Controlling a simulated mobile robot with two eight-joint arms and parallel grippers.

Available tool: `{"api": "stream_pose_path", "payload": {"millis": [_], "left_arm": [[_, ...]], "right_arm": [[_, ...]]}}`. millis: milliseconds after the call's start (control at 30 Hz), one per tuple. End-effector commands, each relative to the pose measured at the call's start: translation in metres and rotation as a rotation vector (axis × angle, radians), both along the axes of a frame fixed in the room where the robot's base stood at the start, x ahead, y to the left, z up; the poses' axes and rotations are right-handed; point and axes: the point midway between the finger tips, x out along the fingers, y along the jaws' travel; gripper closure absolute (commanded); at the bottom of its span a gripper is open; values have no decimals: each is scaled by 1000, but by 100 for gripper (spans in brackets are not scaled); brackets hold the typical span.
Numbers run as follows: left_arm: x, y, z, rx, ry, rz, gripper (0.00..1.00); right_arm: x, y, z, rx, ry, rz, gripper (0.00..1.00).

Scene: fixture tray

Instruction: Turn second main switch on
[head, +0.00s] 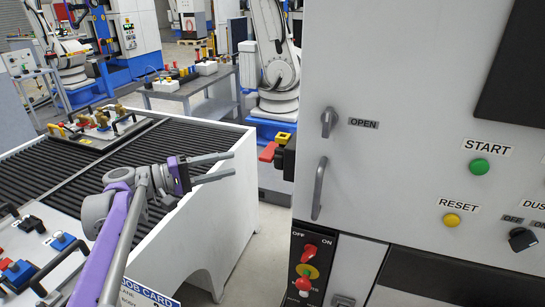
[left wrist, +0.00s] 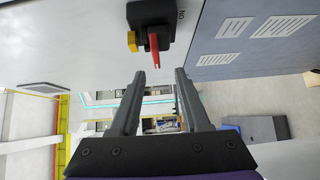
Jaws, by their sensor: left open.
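A switch with a red handle (head: 268,152) and a yellow part (head: 284,137) juts from a black housing (head: 285,160) on the left side of the grey machine cabinet. In the left wrist view the red handle (left wrist: 153,46) points toward my fingers, with the black housing (left wrist: 150,12) behind. My left gripper (head: 234,164) is open and empty, left of this switch and apart from it. Its fingers (left wrist: 160,76) show either side of the handle's line. Another red switch (head: 309,252), marked OFF and ON, is on the cabinet's lower front. My right gripper is out of view.
The cabinet front has an OPEN latch (head: 328,122), a door handle (head: 319,188), a green START button (head: 479,166) and a yellow RESET button (head: 452,220). A white-sided roller conveyor (head: 222,215) stands below my left arm. A narrow floor gap separates conveyor and cabinet.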

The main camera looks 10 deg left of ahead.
Motion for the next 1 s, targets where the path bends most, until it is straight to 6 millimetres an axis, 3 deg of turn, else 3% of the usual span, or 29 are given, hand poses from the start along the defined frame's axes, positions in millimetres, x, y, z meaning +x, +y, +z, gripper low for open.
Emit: {"api": "stream_pose_path", "payload": {"millis": [167, 633, 1000], "left_arm": [[9, -5, 6, -23, -14, 0, 54], [55, -73, 6, -21, -13, 0, 54], [63, -85, 5, -20, -12, 3, 54]], "right_arm": [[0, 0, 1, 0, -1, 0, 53], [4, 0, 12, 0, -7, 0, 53], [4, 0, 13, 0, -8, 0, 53]]}}
